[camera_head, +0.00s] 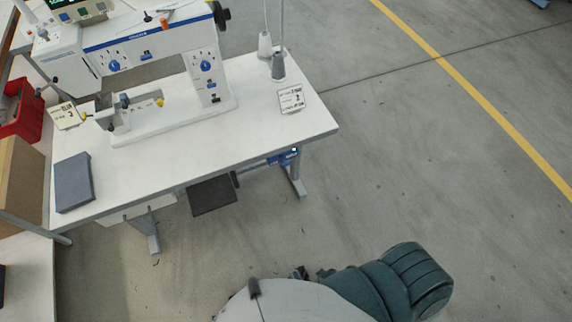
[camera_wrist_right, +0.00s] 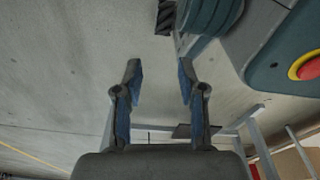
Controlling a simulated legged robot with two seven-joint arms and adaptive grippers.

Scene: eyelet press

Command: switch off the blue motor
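The blue motor (camera_head: 283,158) hangs under the right part of the white sewing table, near the table leg. It shows only partly below the tabletop edge, with a small lit display at its right end. Its switch cannot be made out. My right gripper (camera_wrist_right: 159,82) is open and empty in the right wrist view, with bare floor behind its fingers. In the head view, parts of my own body or arm show at the bottom, well apart from the motor. My left gripper is not in view.
A white sewing machine (camera_head: 150,50) stands on the white table (camera_head: 230,135). A dark pedal plate (camera_head: 212,196) is below it. Thread cones (camera_head: 278,66) and a label card (camera_head: 291,99) are at the right end. A red bin (camera_head: 22,112) is at left. Floor on the right is clear.

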